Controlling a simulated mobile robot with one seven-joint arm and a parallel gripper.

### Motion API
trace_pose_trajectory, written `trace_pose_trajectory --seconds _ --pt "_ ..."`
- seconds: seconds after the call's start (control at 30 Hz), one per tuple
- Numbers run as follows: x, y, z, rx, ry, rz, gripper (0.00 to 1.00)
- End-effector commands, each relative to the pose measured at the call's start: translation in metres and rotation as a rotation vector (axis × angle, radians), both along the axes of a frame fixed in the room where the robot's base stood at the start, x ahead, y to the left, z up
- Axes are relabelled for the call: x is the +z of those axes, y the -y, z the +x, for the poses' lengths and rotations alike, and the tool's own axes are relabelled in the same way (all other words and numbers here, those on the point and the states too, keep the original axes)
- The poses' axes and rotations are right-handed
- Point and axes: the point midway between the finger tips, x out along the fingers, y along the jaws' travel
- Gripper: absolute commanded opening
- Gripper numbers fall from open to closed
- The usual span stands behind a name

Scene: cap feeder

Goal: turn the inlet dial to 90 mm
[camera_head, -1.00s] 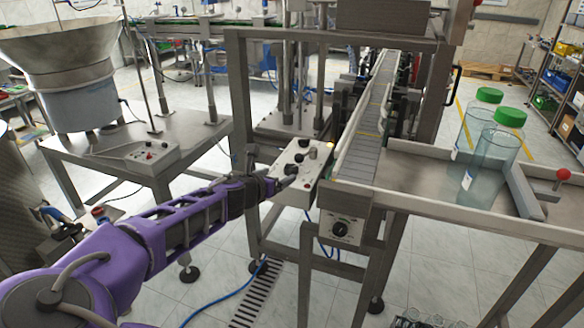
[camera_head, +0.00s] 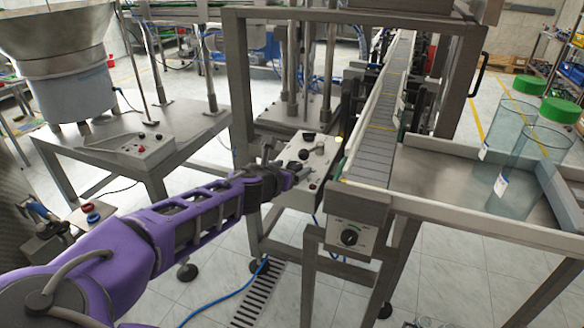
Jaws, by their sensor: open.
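A round black dial (camera_head: 348,238) with a pale pointer sits on a marked plate on the frame below the conveyor's near end. Its markings are too small to read. A pale control box (camera_head: 322,165) with several dark knobs stands to the upper left of that dial. No label shows which control is the inlet dial. My gripper (camera_head: 301,174) is open at the end of my purple arm, over the left side of the control box. Its fingers are small and dark here, and I cannot tell whether they touch the box. Part of the box is hidden behind my gripper.
A steel frame post (camera_head: 240,90) rises left of the box. Another control box (camera_head: 146,150) is on the left table.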

Motion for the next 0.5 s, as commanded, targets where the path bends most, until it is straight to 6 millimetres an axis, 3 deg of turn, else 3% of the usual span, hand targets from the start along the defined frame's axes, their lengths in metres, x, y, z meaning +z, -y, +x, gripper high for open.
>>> trace_pose_trajectory --seconds 0.13,0.5 --pt "0.0002 -0.0001 0.0 0.0 0.0 0.0 0.84" --pt "0.0 -0.0001 0.0001 0.0 0.0 -0.001 0.17"
